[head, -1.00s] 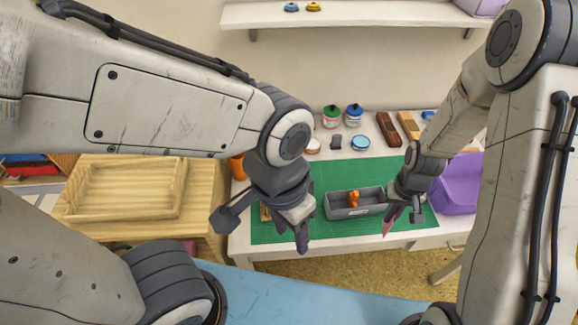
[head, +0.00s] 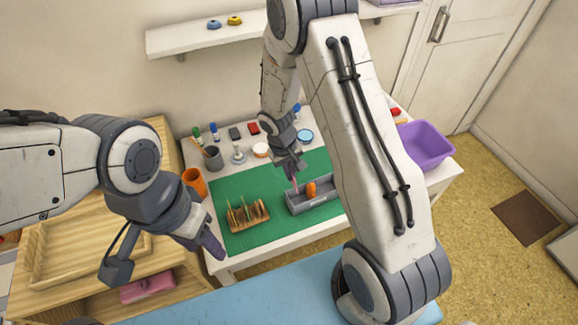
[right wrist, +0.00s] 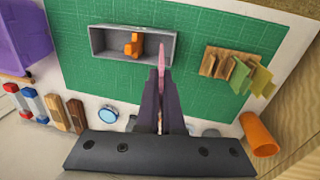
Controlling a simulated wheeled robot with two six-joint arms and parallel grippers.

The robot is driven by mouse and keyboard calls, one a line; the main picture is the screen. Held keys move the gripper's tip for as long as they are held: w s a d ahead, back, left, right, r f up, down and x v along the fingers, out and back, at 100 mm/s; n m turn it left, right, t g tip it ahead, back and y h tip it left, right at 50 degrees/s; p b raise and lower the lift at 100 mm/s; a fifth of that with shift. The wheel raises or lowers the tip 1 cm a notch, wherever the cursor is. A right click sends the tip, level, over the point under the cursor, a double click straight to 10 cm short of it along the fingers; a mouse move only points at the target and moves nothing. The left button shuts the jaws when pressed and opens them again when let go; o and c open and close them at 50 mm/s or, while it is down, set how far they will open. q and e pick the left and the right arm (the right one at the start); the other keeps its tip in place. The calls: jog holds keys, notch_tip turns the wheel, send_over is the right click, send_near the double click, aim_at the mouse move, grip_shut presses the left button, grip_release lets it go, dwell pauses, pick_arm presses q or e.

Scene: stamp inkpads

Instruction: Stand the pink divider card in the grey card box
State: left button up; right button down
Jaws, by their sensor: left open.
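The grey card box (head: 325,203) stands on the green mat, with an orange item (head: 311,189) inside. It also shows in the right wrist view (right wrist: 100,55). My right gripper (right wrist: 161,78) is shut on the pink divider card (right wrist: 162,54), which shows nearly edge-on between the fingertips. In the head view the pink card (head: 296,185) points down at the left end of the box. I cannot tell whether its lower edge is inside. My left gripper (head: 212,246) is open and empty near the table's front left corner.
A wooden rack with upright cards (head: 248,218) stands on the mat left of the box. An orange cup (head: 195,181), a grey pot and several small items line the table's left and back. A purple bin (head: 425,146) is at the right. The front mat is clear.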

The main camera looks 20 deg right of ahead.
notch_tip(320, 180, down, 11)
jog(key=b, duration=1)
jog(key=shift+f, duration=0.2)
jog(key=shift+b, duration=0.3)
jog(key=c, duration=1)
grip_release()
jog(key=shift+s, duration=0.1)
jog(key=shift+f, duration=0.1)
jog(key=shift+s, duration=0.1)
